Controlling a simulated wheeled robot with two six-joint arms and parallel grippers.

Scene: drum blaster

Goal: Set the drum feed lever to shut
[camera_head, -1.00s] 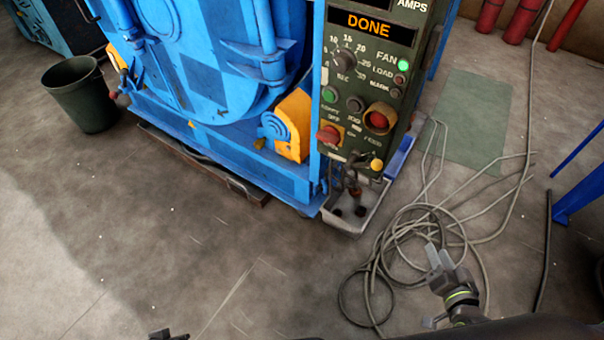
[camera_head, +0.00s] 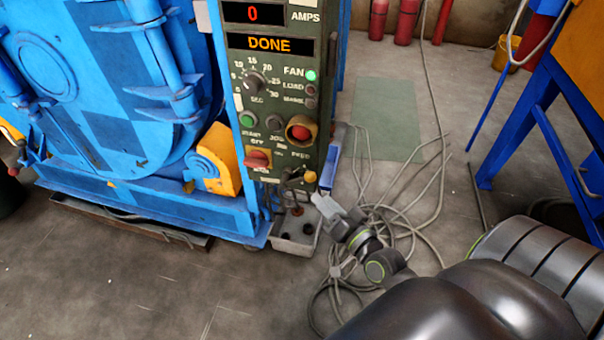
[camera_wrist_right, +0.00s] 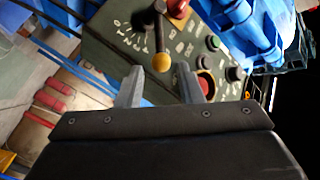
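The drum feed lever has a yellow ball knob (camera_head: 310,177) on a dark rod low on the green control panel (camera_head: 278,120), near the FEED lettering. In the right wrist view the ball (camera_wrist_right: 161,63) hangs at the end of its rod, just beyond the gap between my fingers. My right gripper (camera_head: 322,202) is just below and right of the knob in the head view. Its two grey fingers (camera_wrist_right: 161,86) are apart, with nothing between them. I cannot tell whether a fingertip touches the ball. My left gripper is not in view.
The panel has a red rotary switch (camera_head: 257,159), a red button (camera_head: 299,132) and a display reading DONE (camera_head: 270,44). Loose cables (camera_head: 375,225) lie on the floor. The blue drum machine (camera_head: 110,130) stands left, a blue frame (camera_head: 520,120) right.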

